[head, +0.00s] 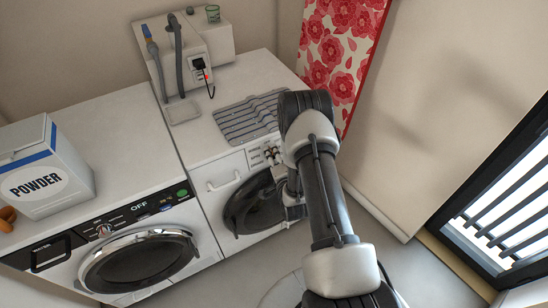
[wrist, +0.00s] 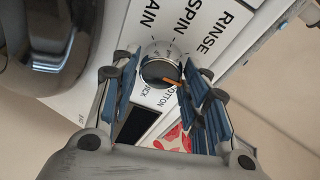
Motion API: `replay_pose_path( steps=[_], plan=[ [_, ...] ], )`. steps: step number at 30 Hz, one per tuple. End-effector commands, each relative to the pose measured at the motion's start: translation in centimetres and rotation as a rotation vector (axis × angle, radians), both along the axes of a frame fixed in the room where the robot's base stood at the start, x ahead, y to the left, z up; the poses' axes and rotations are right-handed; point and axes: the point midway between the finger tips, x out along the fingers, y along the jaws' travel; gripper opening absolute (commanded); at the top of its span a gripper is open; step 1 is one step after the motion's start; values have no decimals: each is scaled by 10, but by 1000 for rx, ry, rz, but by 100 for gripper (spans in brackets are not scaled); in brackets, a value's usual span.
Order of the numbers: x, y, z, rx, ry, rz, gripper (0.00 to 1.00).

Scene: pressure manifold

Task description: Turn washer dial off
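The washer dial (wrist: 160,68) is a silver knob with a dark face and an orange pointer (wrist: 170,83). It fills the middle of the wrist view, on a white panel. Dark labels around it read RINSE, SPIN and, partly cut off, "AIN", "OTTON" and "ICK". The pointer aims down and right, toward the "OTTON" label. My gripper (wrist: 162,80) is open, with one blue-padded finger on each side of the dial. I cannot tell whether the pads touch it. In the head view my gripper (head: 284,182) is at the front of the right-hand machine (head: 212,166), and my arm partly hides it.
A dark round door (wrist: 55,40) is at the left of the wrist view. In the head view, the left-hand machine (head: 150,215) has a display reading OFF and carries a POWDER box (head: 45,180). A floral panel (head: 340,50) stands behind. The floor right of my arm is clear.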

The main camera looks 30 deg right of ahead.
Motion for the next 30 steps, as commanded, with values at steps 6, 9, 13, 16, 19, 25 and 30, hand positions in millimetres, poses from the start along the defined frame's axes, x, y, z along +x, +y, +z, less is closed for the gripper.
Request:
replay_pose_path(
  steps=[6, 9, 13, 16, 19, 25, 30],
  plan=[
    [0, 0, 0, 0, 0, 0, 58],
    [0, 0, 0, 0, -1, 0, 58],
    [0, 0, 0, 0, -1, 0, 58],
    [-2, 0, 0, 0, 0, 0, 58],
    [-10, 2, 2, 0, 2, -1, 58],
    [-47, 10, 10, 2, 5, -1, 58],
    [-81, 17, 19, 1, 2, -2, 58]
  ],
)
